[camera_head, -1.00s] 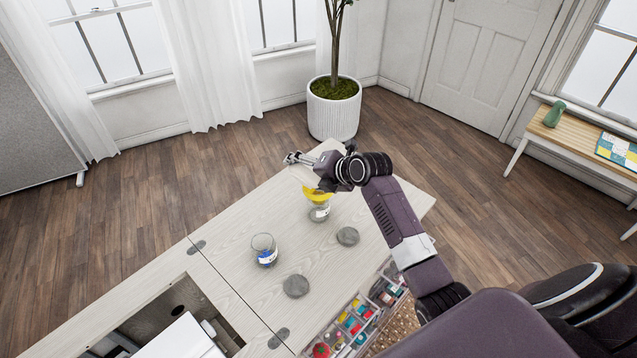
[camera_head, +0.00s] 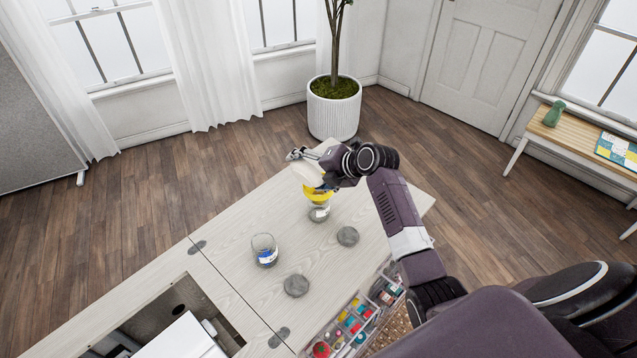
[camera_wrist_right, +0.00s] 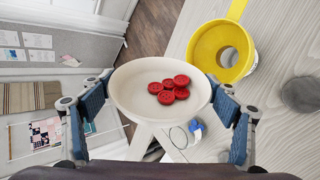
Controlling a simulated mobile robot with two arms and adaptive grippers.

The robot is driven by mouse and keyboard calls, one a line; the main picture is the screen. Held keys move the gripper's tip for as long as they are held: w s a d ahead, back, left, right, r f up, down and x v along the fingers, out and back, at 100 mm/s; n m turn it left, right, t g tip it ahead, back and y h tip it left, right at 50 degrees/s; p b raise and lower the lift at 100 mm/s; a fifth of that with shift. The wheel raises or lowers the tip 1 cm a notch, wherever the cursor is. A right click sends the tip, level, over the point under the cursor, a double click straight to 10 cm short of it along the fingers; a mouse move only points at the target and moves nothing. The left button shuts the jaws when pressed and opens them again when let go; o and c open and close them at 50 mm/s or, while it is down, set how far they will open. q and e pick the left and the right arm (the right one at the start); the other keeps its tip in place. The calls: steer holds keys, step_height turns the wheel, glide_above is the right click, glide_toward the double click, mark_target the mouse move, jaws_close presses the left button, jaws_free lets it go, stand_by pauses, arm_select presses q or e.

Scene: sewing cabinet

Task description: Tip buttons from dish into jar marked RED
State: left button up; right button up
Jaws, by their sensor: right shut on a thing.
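My right gripper (camera_head: 302,158) is shut on a cream dish (camera_head: 306,174), with its fingers on opposite sides of the rim in the wrist view (camera_wrist_right: 126,92). Several red buttons (camera_wrist_right: 170,88) lie together inside the dish. The dish is tilted beside and slightly above a yellow funnel (camera_head: 318,195), which also shows in the wrist view (camera_wrist_right: 204,46). The funnel sits in the mouth of a glass jar (camera_head: 320,214); I cannot read a label on this jar. My left gripper is not in view.
A second glass jar (camera_head: 264,246) with a blue-marked label stands left on the pale tabletop (camera_head: 235,232). Two grey discs (camera_head: 348,236) (camera_head: 296,286) lie flat near the jars. A tray of colourful sewing items (camera_head: 350,325) is at the front edge.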

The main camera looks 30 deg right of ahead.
steer(key=shift+w+d+r+m+y+b, duration=0.1)
steer(key=shift+w+d+m+y+b, duration=0.15)
steer(key=shift+d+b, duration=0.35)
steer(key=shift+w+d+r+m+y+b, duration=0.1)
steer(key=shift+w+d+m+y+b, duration=0.2)
steer(key=shift+b, duration=0.4)
steer(key=shift+d+f+g+y+b, duration=0.25)
steer(key=shift+f+g+y+b, duration=0.25)
steer(key=shift+b, duration=0.95)
steer(key=shift+r+p, duration=0.2)
steer(key=shift+p, duration=0.2)
steer(key=shift+f+b, duration=0.2)
steer(key=shift+b, duration=0.15)
steer(key=shift+d+f+m+b, duration=0.15)
steer(key=shift+m+b, duration=0.1)
steer(key=shift+b, duration=0.1)
steer(key=shift+w+d+m+y+b, duration=0.25)
steer(key=shift+y+b, duration=0.2)
steer(key=shift+b, duration=0.65)
